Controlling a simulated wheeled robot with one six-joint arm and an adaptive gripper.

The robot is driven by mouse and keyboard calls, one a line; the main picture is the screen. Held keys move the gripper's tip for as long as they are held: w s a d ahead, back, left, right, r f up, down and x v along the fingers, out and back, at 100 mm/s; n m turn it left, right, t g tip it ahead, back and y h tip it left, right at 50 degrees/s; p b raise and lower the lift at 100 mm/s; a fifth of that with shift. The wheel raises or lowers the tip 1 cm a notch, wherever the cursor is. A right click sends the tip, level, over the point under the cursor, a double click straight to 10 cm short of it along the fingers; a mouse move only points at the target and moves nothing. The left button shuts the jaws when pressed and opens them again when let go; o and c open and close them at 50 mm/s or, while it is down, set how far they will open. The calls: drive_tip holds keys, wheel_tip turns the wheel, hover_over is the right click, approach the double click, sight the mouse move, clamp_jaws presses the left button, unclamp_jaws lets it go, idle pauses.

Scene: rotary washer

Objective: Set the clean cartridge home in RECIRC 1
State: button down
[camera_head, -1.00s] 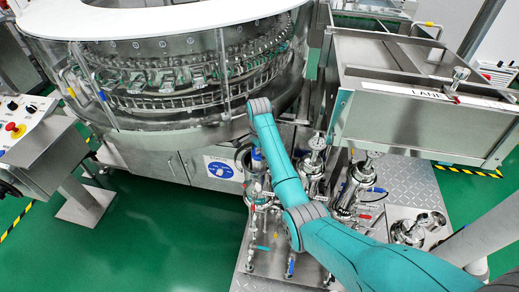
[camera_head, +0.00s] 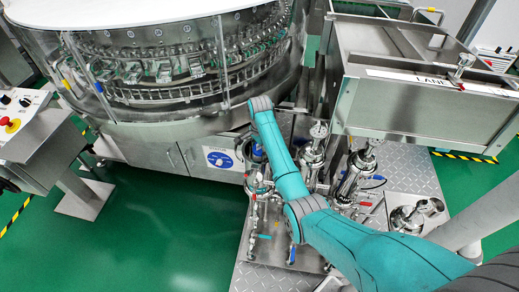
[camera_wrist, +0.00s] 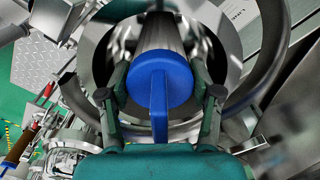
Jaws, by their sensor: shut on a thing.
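In the wrist view, my gripper (camera_wrist: 162,92) is shut on a blue-ended cartridge (camera_wrist: 160,78). The blue end is a round cap with a flat blue tab towards me, and a grey cylindrical body (camera_wrist: 160,32) runs away behind it. A wide steel ring or open housing rim (camera_wrist: 268,88) surrounds the cartridge. I cannot tell whether the cartridge's far end is inside that housing. In the head view, my arm hides the gripper and most of what it holds. No RECIRC 1 label is readable.
Steel filter housings (camera_head: 355,175) and thin pipes with coloured valve handles stand close beside my arm. A round glass-walled washer (camera_head: 180,75) is behind. A steel box marked LANE (camera_head: 420,95) overhangs at right.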

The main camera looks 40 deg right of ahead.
drive_tip(key=shift+c, duration=0.7)
unclamp_jaws()
wheel_tip(320, 180, up, 12)
idle(0.6)
